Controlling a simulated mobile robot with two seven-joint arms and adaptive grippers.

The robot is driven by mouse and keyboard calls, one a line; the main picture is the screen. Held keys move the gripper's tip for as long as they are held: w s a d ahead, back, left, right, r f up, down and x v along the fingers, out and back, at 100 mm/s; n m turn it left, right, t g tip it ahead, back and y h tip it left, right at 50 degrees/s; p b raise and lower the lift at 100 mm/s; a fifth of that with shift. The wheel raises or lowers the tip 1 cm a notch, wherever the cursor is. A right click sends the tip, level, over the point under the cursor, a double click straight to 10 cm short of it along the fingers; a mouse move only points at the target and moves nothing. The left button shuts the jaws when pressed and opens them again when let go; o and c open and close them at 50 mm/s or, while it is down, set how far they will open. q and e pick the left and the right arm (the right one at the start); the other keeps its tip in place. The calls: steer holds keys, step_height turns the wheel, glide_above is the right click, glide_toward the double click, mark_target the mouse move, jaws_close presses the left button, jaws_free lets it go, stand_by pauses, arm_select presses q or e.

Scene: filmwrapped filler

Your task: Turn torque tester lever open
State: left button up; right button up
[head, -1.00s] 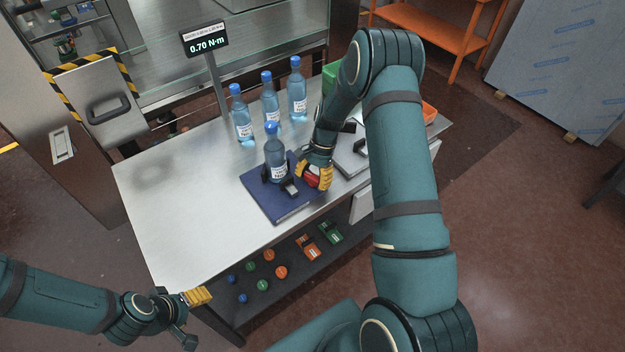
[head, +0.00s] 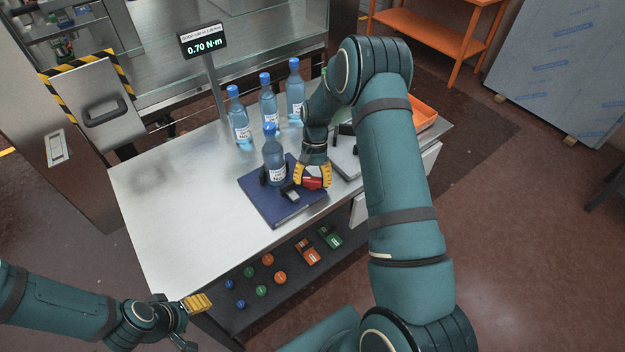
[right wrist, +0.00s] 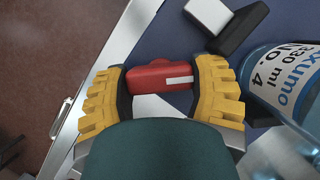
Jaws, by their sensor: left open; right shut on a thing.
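The torque tester is a dark blue plate (head: 283,213) on the steel table. A blue-capped water bottle (head: 274,160) stands upright in its black clamp jaws. The red lever (head: 313,183) is at the tester's right side. My right gripper (head: 312,180) is shut on it. In the right wrist view the red lever (right wrist: 160,77) lies between the two yellow-padded fingers, beside the labelled bottle (right wrist: 285,80). My left gripper (head: 197,303) is open and empty, low at the left by the table's front edge; its fingers are seen edge-on.
Three more bottles (head: 268,100) stand behind the tester. A display (head: 202,41) on a post reads 0.70 N·m. A grey device (head: 345,160) and an orange bin (head: 422,113) are at the right. Caps (head: 261,291) lie on the lower shelf. The table's left part is clear.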

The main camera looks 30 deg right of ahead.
mark_target(313, 177)
steer(key=shift+s+a+f, duration=0.1)
steer(key=shift+s+a, duration=0.15)
steer(key=o, duration=1.2)
steer(key=shift+a, duration=0.1)
steer(key=shift+w+r, duration=0.3)
steer(key=shift+r, duration=0.2)
steer(key=v, duration=0.3)
steer(key=d+v, duration=0.1)
steer(key=v, duration=0.2)
steer(key=shift+f, duration=0.1)
steer(key=shift+w+d+r, duration=0.1)
steer(key=shift+d+r, duration=0.2)
steer(key=shift+r, duration=0.25)
